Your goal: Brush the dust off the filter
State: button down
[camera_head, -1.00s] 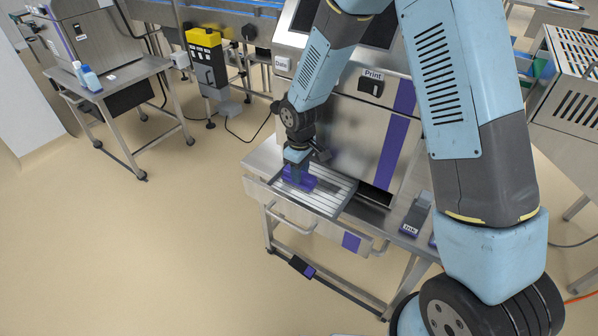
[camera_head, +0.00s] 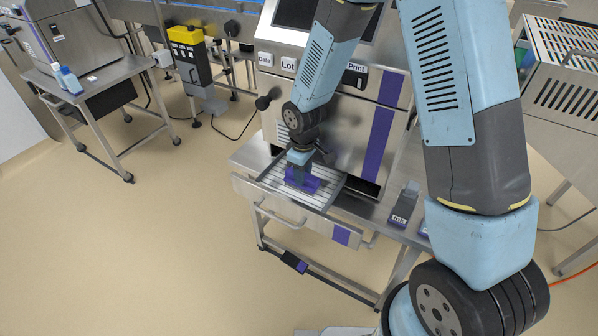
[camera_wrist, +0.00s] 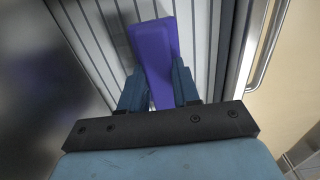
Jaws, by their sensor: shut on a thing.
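The filter (camera_head: 329,188) is a pale slatted panel in a dark frame, lying flat at the front of the steel machine. In the wrist view its slats (camera_wrist: 202,45) run past both sides of my gripper. My gripper (camera_head: 301,176) points down over the filter and is shut on a purple brush (camera_head: 312,184). In the wrist view the purple brush (camera_wrist: 155,50) sits between the two blue fingers (camera_wrist: 158,92). The brush is low over the slats; its underside is hidden, so I cannot tell whether it touches. I cannot make out dust.
A steel drawer front (camera_head: 285,212) with a handle is below the filter. An ink box (camera_head: 404,205) stands on the ledge to the right. The machine's front panel (camera_head: 345,125) rises close behind. Open floor (camera_head: 150,240) lies to the left.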

aim_at(313, 179)
jog(key=shift+s+d, duration=0.4)
jog(key=shift+d, duration=0.3)
jog(key=shift+s+d, duration=0.4)
jog(key=shift+d, duration=0.3)
jog(key=shift+w+a+r, duration=0.1)
jog(key=shift+w+a, duration=0.3)
jog(key=shift+a, duration=0.3)
jog(key=shift+w+a, duration=0.35)
jog(key=shift+a, duration=0.35)
jog(key=shift+w+a, duration=0.35)
jog(key=shift+a, duration=0.3)
jog(key=shift+w+a, duration=0.35)
jog(key=shift+a, duration=0.3)
jog(key=shift+w+a, duration=0.35)
jog(key=shift+a, duration=0.3)
jog(key=shift+w+a, duration=0.35)
jog(key=shift+a, duration=0.3)
jog(key=shift+s+d+f, duration=0.1)
jog(key=shift+s+d, duration=0.3)
jog(key=shift+d, duration=0.35)
jog(key=shift+s+d+f, duration=0.1)
jog(key=shift+s+d, duration=0.3)
jog(key=shift+d, duration=0.35)
